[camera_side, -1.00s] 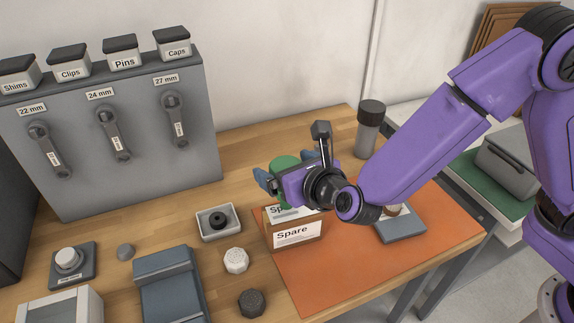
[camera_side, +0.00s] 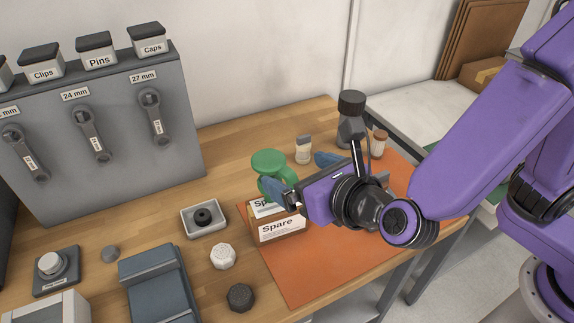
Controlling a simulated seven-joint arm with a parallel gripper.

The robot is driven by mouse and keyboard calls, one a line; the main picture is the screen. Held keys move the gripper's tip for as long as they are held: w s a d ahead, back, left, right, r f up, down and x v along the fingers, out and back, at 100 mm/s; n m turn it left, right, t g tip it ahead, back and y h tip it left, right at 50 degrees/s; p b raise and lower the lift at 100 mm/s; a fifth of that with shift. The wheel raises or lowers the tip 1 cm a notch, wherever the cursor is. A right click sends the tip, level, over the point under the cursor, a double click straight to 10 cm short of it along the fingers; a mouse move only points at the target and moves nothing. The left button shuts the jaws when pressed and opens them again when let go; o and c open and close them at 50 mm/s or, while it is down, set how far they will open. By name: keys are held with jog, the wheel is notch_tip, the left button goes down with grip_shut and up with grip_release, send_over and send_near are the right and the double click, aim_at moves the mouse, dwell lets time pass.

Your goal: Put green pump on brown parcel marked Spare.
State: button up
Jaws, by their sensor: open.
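The green pump (camera_side: 270,162) appears to stand upright on the brown parcel marked Spare (camera_side: 280,229), at the parcel's back. Its lower part is partly hidden by a blue finger, so the contact is not fully visible. The parcel has a white Spare label on its front and another, partly covered, on top. My gripper (camera_side: 303,176) is open, with its blue fingers spread, just right of the pump. The near finger overlaps the pump in the picture; I cannot tell whether they touch.
The parcel rests on an orange mat (camera_side: 292,280). A dark-capped bottle (camera_side: 351,125) and small jars stand behind my gripper. A grey tray (camera_side: 205,219), a white knob (camera_side: 222,256) and a dark knob (camera_side: 240,297) lie to the left. A wrench panel (camera_side: 60,150) stands at the back left.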

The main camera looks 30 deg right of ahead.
jog(key=shift+s+d+r, duration=0.1)
jog(key=shift+s+r, duration=0.15)
jog(key=shift+s, duration=0.3)
jog(key=shift+d, duration=0.1)
jog(key=s+d+f+m+g+h, duration=0.2)
jog(key=d+m+g, duration=0.1)
jog(key=d+m, duration=0.55)
jog(key=s+d+f+m+g+h, duration=0.1)
jog(key=s+d+m+g+h, duration=0.25)
jog(key=d, duration=0.85)
jog(key=s+d+m+g+y, duration=0.4)
jog(key=s+d+m+g, duration=0.2)
jog(key=s+m, duration=0.5)
jog(key=shift+s+d+f+m+g, duration=0.25)
jog(key=shift+d+f+m+g, duration=0.1)
jog(key=shift+m, duration=0.65)
